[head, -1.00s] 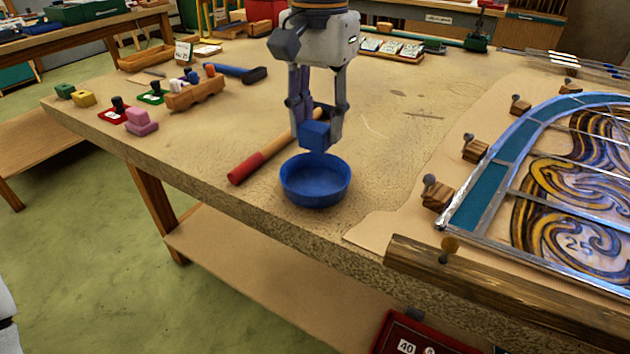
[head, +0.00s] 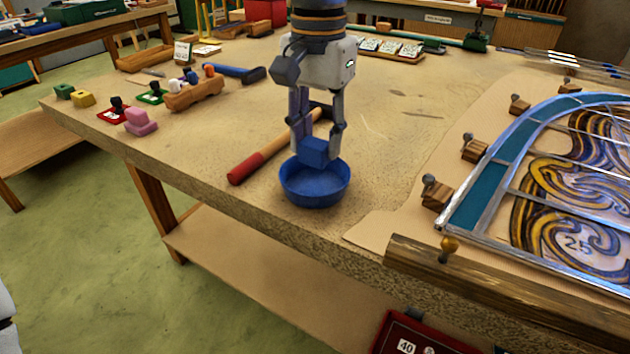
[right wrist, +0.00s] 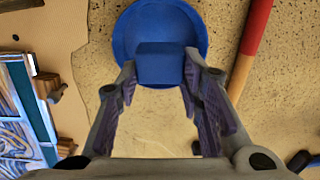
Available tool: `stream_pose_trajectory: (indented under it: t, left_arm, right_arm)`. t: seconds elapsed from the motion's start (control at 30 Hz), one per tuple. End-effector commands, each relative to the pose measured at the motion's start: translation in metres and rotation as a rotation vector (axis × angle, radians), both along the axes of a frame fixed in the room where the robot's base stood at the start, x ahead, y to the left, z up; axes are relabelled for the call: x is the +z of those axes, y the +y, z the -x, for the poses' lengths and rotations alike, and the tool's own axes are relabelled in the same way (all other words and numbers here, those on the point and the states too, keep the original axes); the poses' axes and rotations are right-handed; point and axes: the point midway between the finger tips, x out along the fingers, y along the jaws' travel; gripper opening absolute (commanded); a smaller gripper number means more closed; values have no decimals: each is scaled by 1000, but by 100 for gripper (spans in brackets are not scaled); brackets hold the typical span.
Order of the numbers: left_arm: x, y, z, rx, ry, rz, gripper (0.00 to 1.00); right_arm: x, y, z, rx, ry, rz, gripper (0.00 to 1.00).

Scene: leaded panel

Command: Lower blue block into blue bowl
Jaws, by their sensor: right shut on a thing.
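The blue block (head: 316,151) is held between the fingertips of my right gripper (head: 318,152), which is shut on it. The blue bowl (head: 314,190) stands on the workbench right below. In the head view the block's lower part overlaps the bowl's far rim and inside. In the right wrist view the block (right wrist: 160,64) covers part of the bowl (right wrist: 202,28), and the fingertips press its two sides. Whether the block touches the bowl's floor I cannot tell. My left gripper is not in view.
A hammer with a red handle end (head: 246,167) lies just left of the bowl. The leaded panel (head: 570,190) lies to the right, with wooden blocks (head: 474,149) along its edge. The bench's front edge is close to the bowl. Pink, yellow and green blocks lie at left.

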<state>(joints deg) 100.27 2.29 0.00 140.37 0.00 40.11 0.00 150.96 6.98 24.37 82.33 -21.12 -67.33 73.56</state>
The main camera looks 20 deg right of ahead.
Motion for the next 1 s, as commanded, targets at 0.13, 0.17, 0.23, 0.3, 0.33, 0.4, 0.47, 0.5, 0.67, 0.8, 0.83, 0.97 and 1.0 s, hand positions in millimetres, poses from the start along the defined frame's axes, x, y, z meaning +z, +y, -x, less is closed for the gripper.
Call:
stream_pose_trajectory:
  t: [0.13, 0.17, 0.23, 0.3, 0.33, 0.4, 0.47, 0.5, 0.67, 0.8, 0.83, 0.97, 1.0]
  left_arm:
    - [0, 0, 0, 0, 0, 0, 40]
    - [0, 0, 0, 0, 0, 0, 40]
    - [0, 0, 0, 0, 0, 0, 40]
    - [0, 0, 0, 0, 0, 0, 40]
    - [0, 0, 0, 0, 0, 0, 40]
    - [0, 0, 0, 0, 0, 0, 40]
    - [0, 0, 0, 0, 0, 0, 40]
    - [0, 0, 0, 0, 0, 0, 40]
    - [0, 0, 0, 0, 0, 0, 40]
    - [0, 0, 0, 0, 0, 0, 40]
    - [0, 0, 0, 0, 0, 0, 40]
    - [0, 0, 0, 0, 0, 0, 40]
    - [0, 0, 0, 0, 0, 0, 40]
  right_arm:
    - [0, 0, 0, 0, 0, 0, 15]
    - [0, 0, 0, 0, 0, 0, 15]
    - [-1, 0, 0, 0, 0, 0, 15]
    - [-1, 0, 0, 0, 0, 0, 15]
    - [-1, 0, 0, 0, 0, 0, 15]
    - [-1, 0, 0, 0, 0, 0, 15]
    - [-1, 0, 0, 0, 0, 0, 15]
    - [-1, 0, 0, 0, 0, 0, 39]
    - [-1, 0, 0, 0, 0, 0, 58]
    - [-1, 0, 0, 0, 0, 0, 58]
    - [-1, 0, 0, 0, 0, 0, 58]
    - [7, 0, -1, -1, -4, 0, 58]
    - [15, 0, -1, -1, -6, 2, 58]
